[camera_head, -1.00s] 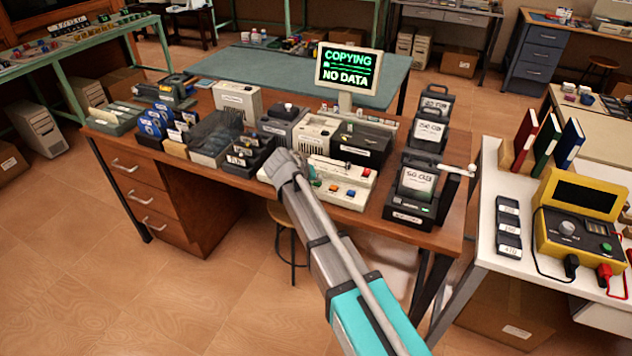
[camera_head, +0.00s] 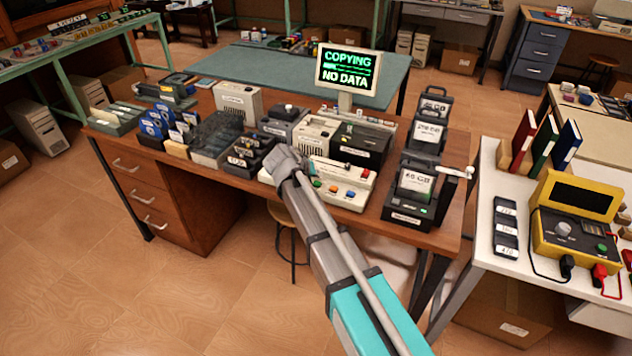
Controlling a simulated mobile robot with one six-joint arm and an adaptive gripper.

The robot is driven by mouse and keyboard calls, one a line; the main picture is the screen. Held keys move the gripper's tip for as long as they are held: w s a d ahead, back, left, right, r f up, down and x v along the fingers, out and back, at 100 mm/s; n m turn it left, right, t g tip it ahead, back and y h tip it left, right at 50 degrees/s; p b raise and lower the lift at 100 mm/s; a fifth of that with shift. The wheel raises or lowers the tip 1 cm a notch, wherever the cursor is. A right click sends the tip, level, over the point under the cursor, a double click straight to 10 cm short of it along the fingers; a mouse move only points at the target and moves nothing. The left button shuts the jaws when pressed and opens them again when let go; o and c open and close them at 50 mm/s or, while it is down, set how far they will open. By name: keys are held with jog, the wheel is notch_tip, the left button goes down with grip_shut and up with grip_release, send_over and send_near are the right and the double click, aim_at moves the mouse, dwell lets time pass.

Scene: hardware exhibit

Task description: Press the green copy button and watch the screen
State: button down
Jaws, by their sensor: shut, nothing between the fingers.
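The screen (camera_head: 347,70) stands on a short post at the back of the wooden desk. It reads "COPYING" and "NO DATA" in green, with a bar between the lines. A pale control panel (camera_head: 352,204) at the desk's front edge carries orange, blue and red buttons. My gripper (camera_head: 281,161) is shut and empty over the panel's left end. I cannot tell whether it touches the panel.
Dark drive units with labels (camera_head: 413,182) stand right of the panel. Boxes and trays of small parts (camera_head: 215,138) crowd the desk's left. A white table (camera_head: 490,226) with a yellow meter (camera_head: 567,232) is at right. Floor is clear at front left.

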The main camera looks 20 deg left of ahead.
aim_at(317, 183)
jog(key=shift+r+p, duration=2.15)
jog(key=shift+r, duration=0.2)
jog(key=d, duration=0.4)
jog(key=d+g, duration=0.1)
jog(key=d, duration=0.3)
jog(key=d+f+m+g+p, duration=0.1)
jog(key=d, duration=0.3)
jog(key=shift+s+d, duration=0.2)
jog(key=d, duration=0.3)
jog(key=s+d+g, duration=0.1)
jog(key=d, duration=0.3)
jog(key=s+d+f+m+g, duration=0.1)
jog(key=d, duration=0.3)
jog(key=shift+s+p, duration=0.25)
jog(key=shift+p, duration=0.15)
jog(key=s+d+m+g+y+p, duration=0.1)
jog(key=s+d+g, duration=0.1)
jog(key=s+d, duration=0.4)
jog(key=s+d+m+g+y+p, duration=0.1)
jog(key=s+d+g+y, duration=0.1)
jog(key=s+d, duration=0.5)
jog(key=d, duration=0.6)
jog(key=shift+s+d+r+y, duration=0.2)
jog(key=shift+s+d+y, duration=0.05)
jog(key=shift+d+y, duration=0.05)
